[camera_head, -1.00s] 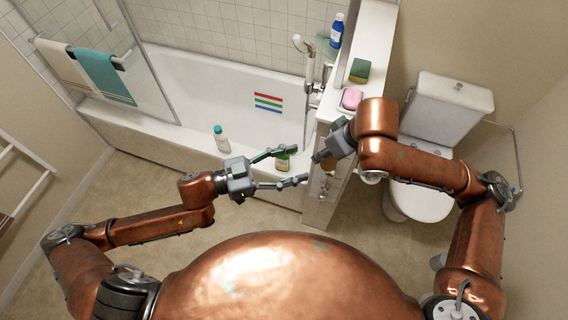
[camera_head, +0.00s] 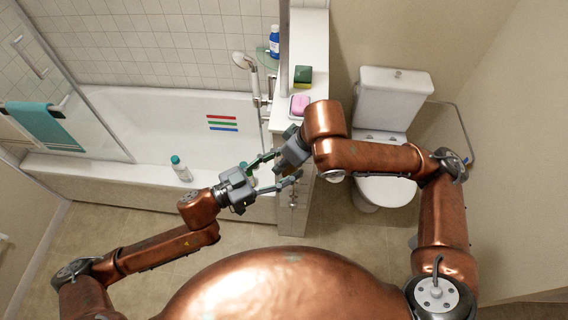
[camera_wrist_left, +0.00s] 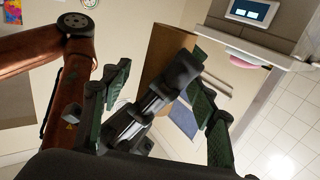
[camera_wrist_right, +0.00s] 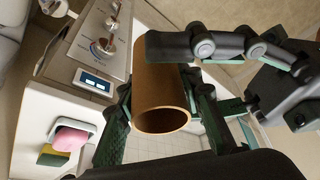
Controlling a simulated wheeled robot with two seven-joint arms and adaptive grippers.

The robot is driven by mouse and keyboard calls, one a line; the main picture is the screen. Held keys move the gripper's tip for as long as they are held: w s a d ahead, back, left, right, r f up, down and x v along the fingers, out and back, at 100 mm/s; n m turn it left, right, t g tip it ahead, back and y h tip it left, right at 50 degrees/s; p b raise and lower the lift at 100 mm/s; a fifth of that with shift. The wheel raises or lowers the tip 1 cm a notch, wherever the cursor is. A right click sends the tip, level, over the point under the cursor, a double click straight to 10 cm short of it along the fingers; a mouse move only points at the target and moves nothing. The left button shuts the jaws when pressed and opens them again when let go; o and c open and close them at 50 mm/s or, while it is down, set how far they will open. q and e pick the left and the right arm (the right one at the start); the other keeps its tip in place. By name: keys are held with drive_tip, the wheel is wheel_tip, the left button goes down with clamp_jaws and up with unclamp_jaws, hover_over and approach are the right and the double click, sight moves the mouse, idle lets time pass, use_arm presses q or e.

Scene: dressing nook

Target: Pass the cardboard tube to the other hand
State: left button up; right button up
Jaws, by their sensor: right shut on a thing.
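The cardboard tube (camera_wrist_right: 160,85) is a brown hollow cylinder, its open end facing the right wrist camera. My right gripper (camera_wrist_right: 160,118) is shut on it, with a green-padded finger on each side. In the left wrist view, the tube (camera_wrist_left: 164,58) shows brown behind the right gripper's dark fingers. My left gripper (camera_head: 286,167) is open. Its fingers spread on either side of the tube and the right gripper's fingertips, and one dark finger crosses close to the tube in the right wrist view. I cannot tell whether it touches. In the head view the tube is mostly hidden by the grippers.
A teal-capped bottle (camera_head: 181,169) stands on the bathtub's (camera_head: 105,183) front rim. The toilet (camera_head: 384,150) is at right.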

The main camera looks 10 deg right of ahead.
use_arm(q)
drive_tip(key=c, duration=1.1)
drive_tip(key=shift+o, duration=0.2)
use_arm(e)
drive_tip(key=o, duration=0.8)
drive_tip(key=shift+o, duration=0.2)
